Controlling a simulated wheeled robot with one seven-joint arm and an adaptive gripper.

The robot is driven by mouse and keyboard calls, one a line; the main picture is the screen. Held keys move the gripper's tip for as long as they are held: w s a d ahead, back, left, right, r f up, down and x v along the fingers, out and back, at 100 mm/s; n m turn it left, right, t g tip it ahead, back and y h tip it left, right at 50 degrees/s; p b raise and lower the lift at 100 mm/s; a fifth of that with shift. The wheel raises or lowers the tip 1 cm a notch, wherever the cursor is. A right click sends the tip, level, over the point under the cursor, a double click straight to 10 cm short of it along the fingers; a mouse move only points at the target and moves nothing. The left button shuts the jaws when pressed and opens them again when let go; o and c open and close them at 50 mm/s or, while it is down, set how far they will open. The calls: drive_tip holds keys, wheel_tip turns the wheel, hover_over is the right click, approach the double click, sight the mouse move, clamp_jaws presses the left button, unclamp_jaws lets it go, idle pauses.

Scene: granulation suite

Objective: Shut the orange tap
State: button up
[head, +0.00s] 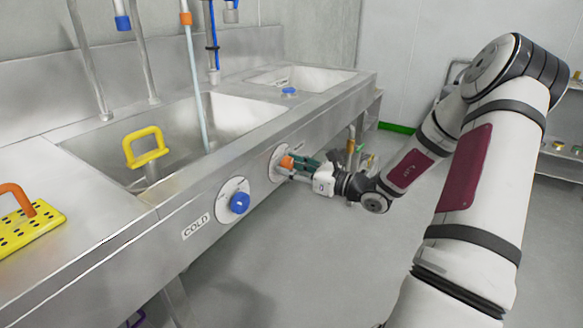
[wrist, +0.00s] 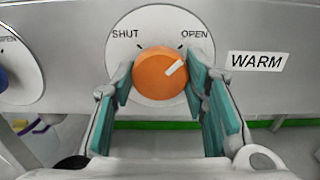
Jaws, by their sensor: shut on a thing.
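The orange tap (wrist: 160,76) is a round knob on a white dial plate on the sink's front panel. Its white mark points up and right, toward the word OPEN; SHUT is at upper left. A WARM label (wrist: 257,61) is to its right. In the head view the orange tap (head: 287,162) shows at the tip of my gripper (head: 299,165). In the wrist view my gripper (wrist: 163,95) has its green-padded fingers on either side of the knob, shut on it. Water runs from the orange-collared spout (head: 186,19) into the sink (head: 228,112).
A blue tap (head: 239,203) with a COLD label is to the left on the same panel. A yellow-handled thing (head: 144,148) stands in the sink. A yellow perforated block (head: 32,228) with an orange handle lies on the left counter. The floor at right is open.

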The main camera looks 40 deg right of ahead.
drive_tip(key=shift+n, duration=0.3)
drive_tip(key=n+b, duration=0.1)
drive_tip(key=n, duration=0.2)
drive_tip(key=shift+f, duration=0.1)
drive_tip(key=n+b, duration=0.4)
drive_tip(key=n, duration=0.1)
drive_tip(key=n+b, duration=0.5)
drive_tip(key=b, duration=0.1)
drive_tip(key=shift+a+f, duration=0.1)
drive_tip(key=shift+n+b, duration=1.4)
drive_tip(key=shift+n, duration=0.7)
drive_tip(key=o, duration=1.1)
drive_tip(key=shift+o, duration=0.2)
